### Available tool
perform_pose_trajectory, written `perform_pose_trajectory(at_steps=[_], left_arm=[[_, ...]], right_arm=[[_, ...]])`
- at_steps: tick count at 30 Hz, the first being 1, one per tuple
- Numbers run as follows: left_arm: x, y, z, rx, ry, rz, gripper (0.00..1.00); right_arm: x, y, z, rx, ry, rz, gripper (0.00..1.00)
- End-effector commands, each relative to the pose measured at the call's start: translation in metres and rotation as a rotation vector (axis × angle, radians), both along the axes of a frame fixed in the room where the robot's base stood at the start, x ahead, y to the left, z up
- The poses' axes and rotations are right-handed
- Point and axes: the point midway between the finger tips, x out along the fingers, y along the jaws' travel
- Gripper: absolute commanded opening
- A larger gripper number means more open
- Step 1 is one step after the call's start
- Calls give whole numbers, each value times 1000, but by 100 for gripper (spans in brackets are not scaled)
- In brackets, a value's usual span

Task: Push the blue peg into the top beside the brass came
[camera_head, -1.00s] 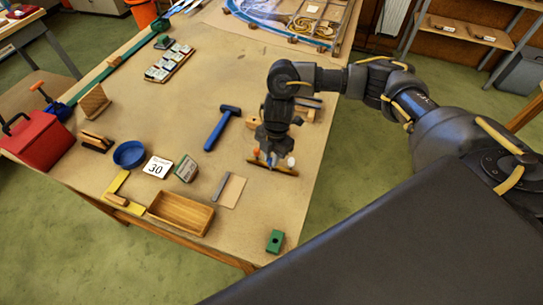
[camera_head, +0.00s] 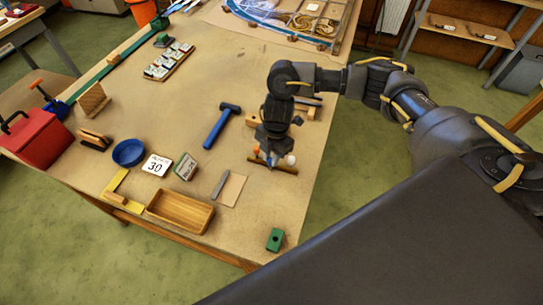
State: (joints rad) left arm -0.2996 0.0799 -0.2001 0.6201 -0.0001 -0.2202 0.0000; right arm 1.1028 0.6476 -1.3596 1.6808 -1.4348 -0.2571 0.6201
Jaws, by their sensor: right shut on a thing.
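My right gripper (camera_head: 272,158) points down over the right part of the table, just above a narrow brown wooden rack (camera_head: 287,168). It is shut on the blue peg (camera_head: 272,162), which shows only as a small bit of blue below the fingers. A white-topped peg (camera_head: 291,160) stands in the rack to the right of the gripper. The gripper hides part of the rack. The brass came (camera_head: 300,21) appears to be part of the leaded panel at the far end of the table. My left gripper is not in view.
A blue hammer (camera_head: 222,126) lies left of the gripper. A wooden tray (camera_head: 180,211), a blue bowl (camera_head: 128,153), a card marked 30 (camera_head: 156,165) and a green block (camera_head: 275,239) are nearer the front. The table's middle is clear towards the panel.

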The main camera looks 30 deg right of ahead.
Motion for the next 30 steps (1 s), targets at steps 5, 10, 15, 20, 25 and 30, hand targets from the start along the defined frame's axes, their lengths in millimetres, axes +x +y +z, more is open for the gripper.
perform_pose_trajectory(at_steps=[5, 10, 15, 20, 25, 30], left_arm=[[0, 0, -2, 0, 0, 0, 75], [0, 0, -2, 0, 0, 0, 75], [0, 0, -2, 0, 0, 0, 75], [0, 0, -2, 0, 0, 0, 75], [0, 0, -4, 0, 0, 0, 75], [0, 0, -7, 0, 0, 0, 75]], right_arm=[[-1, 0, -5, 0, 4, 1, 0], [-1, 0, -4, -1, 3, 0, 40], [-1, 0, -4, -1, 3, 0, 44], [-1, 0, -2, -1, 2, 0, 44], [2, -3, 16, -1, -3, 3, 44], [3, -8, 50, -1, -4, 3, 44]])
